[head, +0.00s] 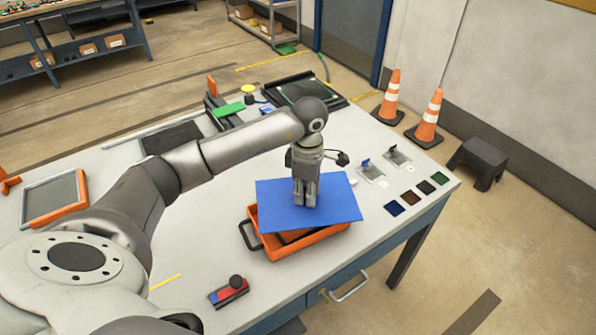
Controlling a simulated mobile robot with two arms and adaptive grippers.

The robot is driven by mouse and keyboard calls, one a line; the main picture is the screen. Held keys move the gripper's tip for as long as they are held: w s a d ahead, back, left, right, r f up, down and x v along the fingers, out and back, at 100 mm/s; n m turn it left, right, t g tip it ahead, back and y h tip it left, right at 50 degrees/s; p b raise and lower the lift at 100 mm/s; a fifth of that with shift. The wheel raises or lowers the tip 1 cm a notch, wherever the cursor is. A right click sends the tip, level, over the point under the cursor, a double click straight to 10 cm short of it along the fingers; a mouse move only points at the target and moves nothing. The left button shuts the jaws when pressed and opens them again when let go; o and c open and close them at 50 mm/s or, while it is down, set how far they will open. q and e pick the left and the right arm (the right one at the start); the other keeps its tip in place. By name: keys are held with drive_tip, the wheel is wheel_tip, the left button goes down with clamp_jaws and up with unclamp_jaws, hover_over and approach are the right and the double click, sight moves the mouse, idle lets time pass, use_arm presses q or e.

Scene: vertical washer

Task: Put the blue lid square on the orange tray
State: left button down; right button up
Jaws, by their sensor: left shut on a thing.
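The blue lid (340,203) is a flat sheet above the orange tray (303,248) on the table. It is turned relative to the tray and reaches past its rim on the right and at the back. The tray's front wall and part of its dark inside show below the lid's front edge. A dark handle (247,235) stands out at the tray's left end. My left gripper (305,202) points down, shut on the lid near its middle. I cannot tell whether the lid touches the rim. My right gripper is not in view.
A red and blue block with a black knob (229,291) lies near the front edge. Small coloured squares (410,197) and small fixtures (371,170) are right of the lid. A green block (228,109) and dark panel (305,91) are at the back. Orange cones (427,120) stand beyond the table.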

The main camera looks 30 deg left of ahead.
use_arm(q)
drive_tip(key=shift+w+a+n, duration=0.25)
drive_tip(key=shift+a+n, duration=0.5)
drive_tip(key=shift+n, duration=0.15)
drive_tip(key=shift+a+f+n+p, duration=0.1)
drive_tip(key=shift+a+n+p, duration=0.3)
drive_tip(key=shift+n, duration=0.2)
drive_tip(key=shift+a+n, duration=0.2)
drive_tip(key=shift+n, duration=0.1)
drive_tip(key=shift+f+b, duration=0.3)
drive_tip(key=shift+f, duration=0.3)
drive_tip(key=shift+f+b, duration=0.4)
drive_tip(key=shift+f, duration=0.3)
wheel_tip(320, 180, down, 3)
drive_tip(key=shift+r+b, duration=0.2)
drive_tip(key=shift+b, duration=0.65)
drive_tip(key=shift+f+b, duration=0.55)
drive_tip(key=shift+f, duration=0.05)
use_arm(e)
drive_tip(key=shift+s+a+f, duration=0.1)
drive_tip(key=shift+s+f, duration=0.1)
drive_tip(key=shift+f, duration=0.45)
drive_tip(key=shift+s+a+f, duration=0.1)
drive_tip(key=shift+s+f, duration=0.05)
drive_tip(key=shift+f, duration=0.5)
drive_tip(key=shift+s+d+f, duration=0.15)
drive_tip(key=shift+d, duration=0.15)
